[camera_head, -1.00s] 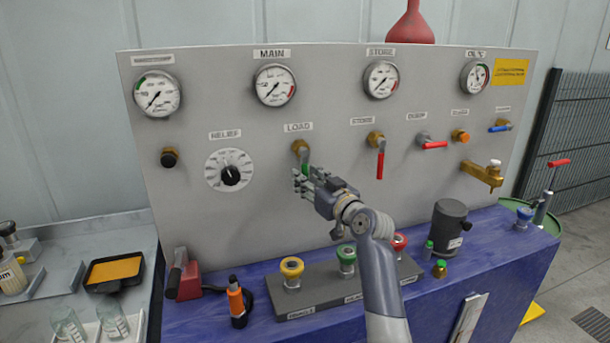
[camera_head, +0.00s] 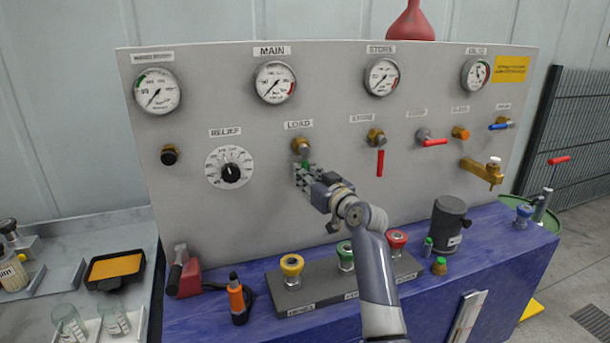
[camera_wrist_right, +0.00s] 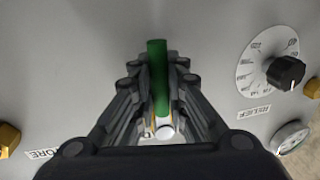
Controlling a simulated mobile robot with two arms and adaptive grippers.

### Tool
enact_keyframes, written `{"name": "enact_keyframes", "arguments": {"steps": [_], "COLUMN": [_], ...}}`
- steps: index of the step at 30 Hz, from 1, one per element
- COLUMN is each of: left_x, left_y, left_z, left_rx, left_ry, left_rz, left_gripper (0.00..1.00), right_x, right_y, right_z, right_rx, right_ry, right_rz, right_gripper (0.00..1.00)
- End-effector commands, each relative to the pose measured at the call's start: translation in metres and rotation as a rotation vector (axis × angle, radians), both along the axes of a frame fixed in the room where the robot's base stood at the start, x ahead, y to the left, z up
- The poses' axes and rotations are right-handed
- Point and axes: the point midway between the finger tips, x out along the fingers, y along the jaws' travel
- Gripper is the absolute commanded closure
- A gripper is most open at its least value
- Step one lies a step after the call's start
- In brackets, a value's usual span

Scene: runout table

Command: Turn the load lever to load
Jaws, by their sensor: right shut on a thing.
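The load lever's brass valve body (camera_head: 301,146) sits on the grey panel under the LOAD label (camera_head: 298,125). Its green handle (camera_wrist_right: 158,82) hangs downward from the valve in the head view, mostly covered by the gripper there. My right gripper (camera_head: 307,174) is at the handle, just below the valve. In the right wrist view my right gripper (camera_wrist_right: 160,88) has its fingers on both sides of the green handle and is shut on it. My left gripper is not in view.
The relief dial (camera_head: 230,167) is left of the load lever. The store lever's red handle (camera_head: 380,163) hangs down to the right. Below stands a grey block (camera_head: 318,292) with yellow, green and red couplings on the blue bench (camera_head: 500,262).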

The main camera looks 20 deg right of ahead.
Motion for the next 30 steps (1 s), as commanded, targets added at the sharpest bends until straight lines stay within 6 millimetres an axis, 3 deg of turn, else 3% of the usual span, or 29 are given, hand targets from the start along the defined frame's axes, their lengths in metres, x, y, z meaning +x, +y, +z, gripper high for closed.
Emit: {"name": "enact_keyframes", "arguments": {"steps": [8, 17, 30], "left_x": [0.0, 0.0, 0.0], "left_y": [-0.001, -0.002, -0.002], "left_z": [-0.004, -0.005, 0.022], "left_rx": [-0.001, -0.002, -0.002], "left_ry": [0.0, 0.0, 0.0], "left_rz": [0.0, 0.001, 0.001], "left_gripper": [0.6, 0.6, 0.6], "right_x": [0.0, 0.001, 0.001], "right_y": [-0.007, -0.024, -0.046], "right_z": [-0.001, 0.004, 0.022], "right_rx": [-0.102, -0.35, -0.768], "right_ry": [-0.002, -0.009, -0.022], "right_rz": [-0.001, -0.001, 0.0], "right_gripper": [1.0, 1.0, 1.0]}}
